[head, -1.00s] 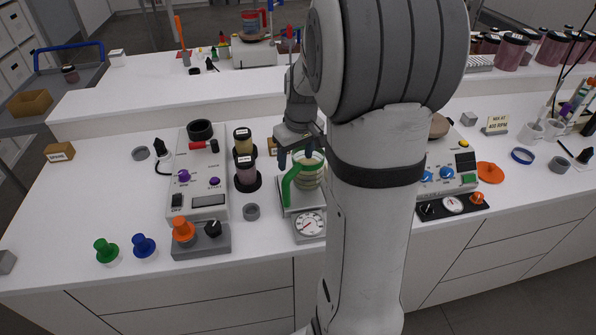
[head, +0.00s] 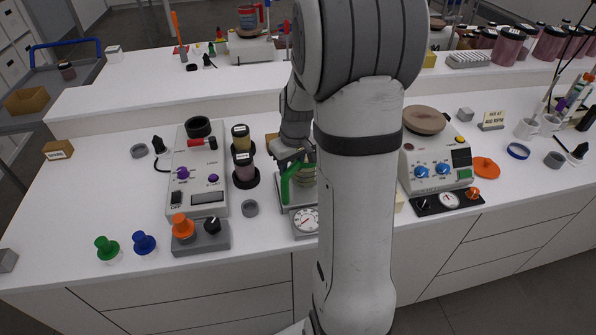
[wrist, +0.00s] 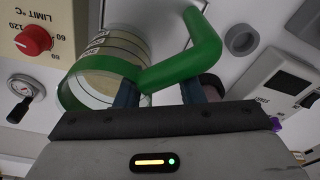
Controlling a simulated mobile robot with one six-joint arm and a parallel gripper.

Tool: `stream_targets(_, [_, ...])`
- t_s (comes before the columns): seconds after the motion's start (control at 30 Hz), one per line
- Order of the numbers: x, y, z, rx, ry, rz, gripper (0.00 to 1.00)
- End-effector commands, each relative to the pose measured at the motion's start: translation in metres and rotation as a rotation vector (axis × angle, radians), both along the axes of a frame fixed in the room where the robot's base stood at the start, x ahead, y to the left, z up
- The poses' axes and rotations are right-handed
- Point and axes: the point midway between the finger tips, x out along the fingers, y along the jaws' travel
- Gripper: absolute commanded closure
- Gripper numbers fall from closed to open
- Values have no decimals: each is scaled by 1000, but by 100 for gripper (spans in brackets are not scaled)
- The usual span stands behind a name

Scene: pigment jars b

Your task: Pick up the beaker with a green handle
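The beaker (head: 308,176) with a green handle (head: 285,187) stands on a scale-like device in the head view, partly behind my arm. In the wrist view the clear, marked beaker (wrist: 78,88) is at upper left, and its thick green handle (wrist: 205,40) crosses the middle. My gripper (wrist: 158,95) is open, its two dark fingers apart with part of the handle between or just beyond their tips. I cannot tell whether they touch it. In the head view my gripper (head: 290,158) is just above the handle.
Left of the beaker are two dark-lidded jars (head: 243,160), a grey ring (head: 250,208) and a control box (head: 200,170). A hotplate device (head: 437,160) stands to the right. A raised white shelf (head: 180,92) runs behind.

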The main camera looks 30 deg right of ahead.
Motion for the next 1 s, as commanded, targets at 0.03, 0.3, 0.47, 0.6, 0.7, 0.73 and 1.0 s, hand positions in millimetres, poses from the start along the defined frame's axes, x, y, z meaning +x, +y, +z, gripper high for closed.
stream_targets(0.03, [0, 0, 0, 0, 1, 0, 72])
stream_targets(0.3, [-1, 0, 0, 1, 2, -1, 94])
stream_targets(0.47, [-1, 0, -1, 1, 2, -1, 100])
stream_targets(0.6, [-1, 0, -1, 1, 2, -1, 100])
stream_targets(0.7, [-1, 0, -1, 1, 2, -1, 100])
stream_targets(0.73, [-1, 0, -1, 1, 2, -1, 100])
stream_targets(1.0, [0, -1, 1, 0, 0, -2, 100])
